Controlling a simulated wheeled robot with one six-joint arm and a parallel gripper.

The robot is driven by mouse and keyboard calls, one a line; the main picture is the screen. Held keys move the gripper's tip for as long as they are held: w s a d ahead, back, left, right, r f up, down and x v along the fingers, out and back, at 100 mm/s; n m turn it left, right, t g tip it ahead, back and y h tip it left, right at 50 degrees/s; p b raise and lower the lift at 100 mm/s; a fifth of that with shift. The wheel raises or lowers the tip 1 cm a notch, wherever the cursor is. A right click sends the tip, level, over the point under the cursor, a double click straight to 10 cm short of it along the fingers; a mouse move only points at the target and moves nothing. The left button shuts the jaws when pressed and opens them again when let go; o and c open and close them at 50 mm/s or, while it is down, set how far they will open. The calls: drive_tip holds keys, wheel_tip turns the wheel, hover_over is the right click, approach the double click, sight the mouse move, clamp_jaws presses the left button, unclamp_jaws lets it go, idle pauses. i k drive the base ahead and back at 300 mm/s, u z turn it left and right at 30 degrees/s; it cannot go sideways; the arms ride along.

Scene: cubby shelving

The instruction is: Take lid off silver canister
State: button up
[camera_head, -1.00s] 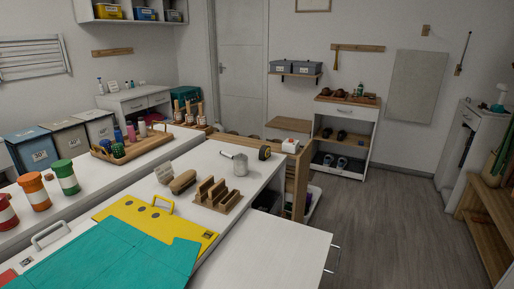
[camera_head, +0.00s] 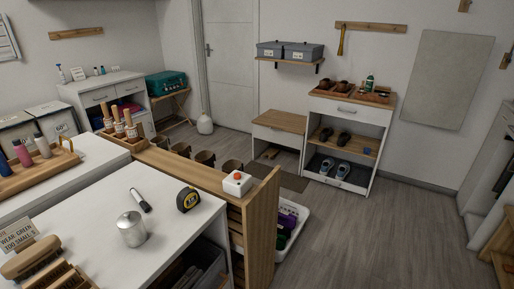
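A small silver canister (camera_head: 131,230) stands upright near the far end of the white worktop (camera_head: 185,235). Its top looks flat and pale, and I cannot make out a separate lid edge at this size. A black and white marker-like object (camera_head: 140,201) lies just behind it, apart from it. My gripper is not in view.
Wooden brushes (camera_head: 32,257) and a small sign (camera_head: 17,234) are at the worktop's left. A wooden cubby unit (camera_head: 262,230) with a white box with a red button (camera_head: 237,183) borders the far side. Open floor (camera_head: 365,235) lies to the right.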

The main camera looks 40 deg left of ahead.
sight(127, 220)
drive_tip(key=i, duration=2.3)
drive_tip(key=u, duration=3.75)
drive_tip(key=i, duration=0.5)
